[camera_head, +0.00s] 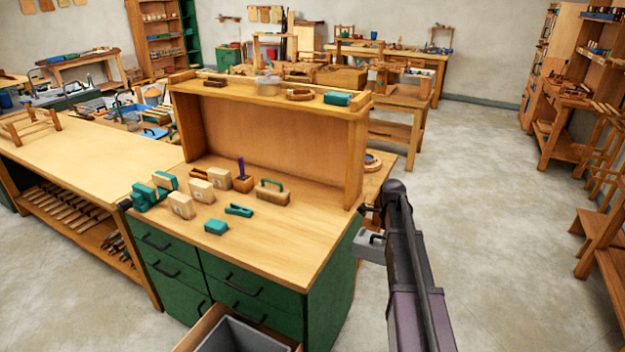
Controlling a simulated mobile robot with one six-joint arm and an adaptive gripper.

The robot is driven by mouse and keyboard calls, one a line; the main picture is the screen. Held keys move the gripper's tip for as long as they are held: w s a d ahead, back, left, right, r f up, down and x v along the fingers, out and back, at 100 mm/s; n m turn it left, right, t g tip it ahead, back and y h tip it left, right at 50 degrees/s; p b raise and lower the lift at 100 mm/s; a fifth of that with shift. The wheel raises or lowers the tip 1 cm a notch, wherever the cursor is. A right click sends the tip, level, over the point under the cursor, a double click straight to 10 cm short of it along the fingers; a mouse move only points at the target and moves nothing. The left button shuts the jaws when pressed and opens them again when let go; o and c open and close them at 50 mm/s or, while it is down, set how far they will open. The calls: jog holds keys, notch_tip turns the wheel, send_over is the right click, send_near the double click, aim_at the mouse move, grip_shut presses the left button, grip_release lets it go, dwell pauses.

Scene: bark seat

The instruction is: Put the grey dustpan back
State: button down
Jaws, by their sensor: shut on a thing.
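The grey dustpan (369,249) hangs in the air just right of the green workbench's right end. My gripper (371,216) is shut on it, just above its pan, and is small and partly hidden by my own arm. Part of the dustpan's right side is also covered by the arm. The dustpan is apart from the bench as far as this view shows, though its exact distance from the bench side cannot be told.
The green workbench (285,250) bears wooden blocks (201,190), a brush (272,193), teal clamps (239,210) and a wooden shelf (270,140). A drawer (205,328) stands open at the front with a grey bin (245,338) in it.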

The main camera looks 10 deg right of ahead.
jog(key=shift+d, duration=0.2)
jog(key=shift+r, duration=0.1)
